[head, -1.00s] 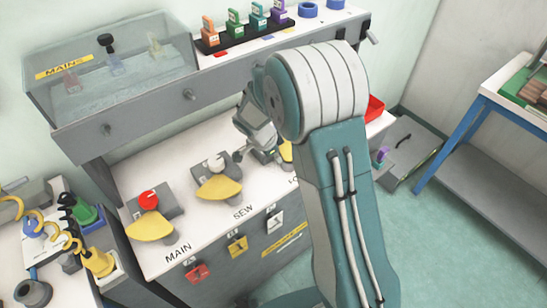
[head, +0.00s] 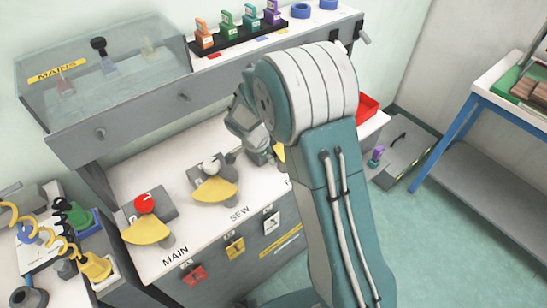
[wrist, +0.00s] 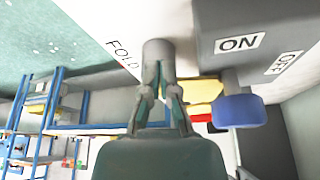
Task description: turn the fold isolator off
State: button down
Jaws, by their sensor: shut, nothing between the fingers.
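The fold isolator shows in the wrist view as a grey housing (wrist: 235,25) with ON and OFF labels and a blue knob (wrist: 240,110). A yellow plate (wrist: 203,90) shows beside the knob. The FOLD lettering is on the white panel to the left. My gripper (wrist: 159,77) is shut and empty, to the left of the blue knob and apart from it in the picture. Its tips overlap a grey round post (wrist: 157,50); whether they touch it I cannot tell. In the head view my arm hides most of the fold isolator.
The MAIN isolator has a red knob (head: 145,204), and the SEW isolator a white knob (head: 211,165). A clear cover (head: 110,70) and a rack of coloured tags (head: 240,38) are above. A red tray (head: 368,105) is right of my arm.

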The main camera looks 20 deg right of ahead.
jog(key=v, duration=1.1)
jog(key=c, duration=1.3)
grip_release()
jog(key=shift+a+r, duration=0.2)
jog(key=shift+r, duration=0.05)
jog(key=o, duration=1.1)
jog(key=shift+s+d+f+y, duration=0.15)
jog(key=shift+s+d+y, duration=0.05)
jog(key=shift+y, duration=0.1)
jog(key=shift+o, duration=1)
jog(key=shift+s+d+f+m+g+y, duration=0.45)
jog(key=shift+s+f+m+g+y, duration=0.2)
jog(key=shift+y, duration=0.35)
jog(key=w+d+r+m+t+y, duration=0.2)
jog(key=w+d+m+t+y, duration=0.3)
jog(key=d+m+t+y, duration=0.35)
jog(key=shift+m+g, duration=0.4)
jog(key=shift+g, duration=0.3)
jog(key=x, duration=0.3)
jog(key=d+x, duration=0.1)
jog(key=x, duration=0.2)
jog(key=f+x, duration=0.1)
jog(key=x, duration=0.2)
jog(key=shift+w+f, duration=0.25)
jog(key=shift+f, duration=0.05)
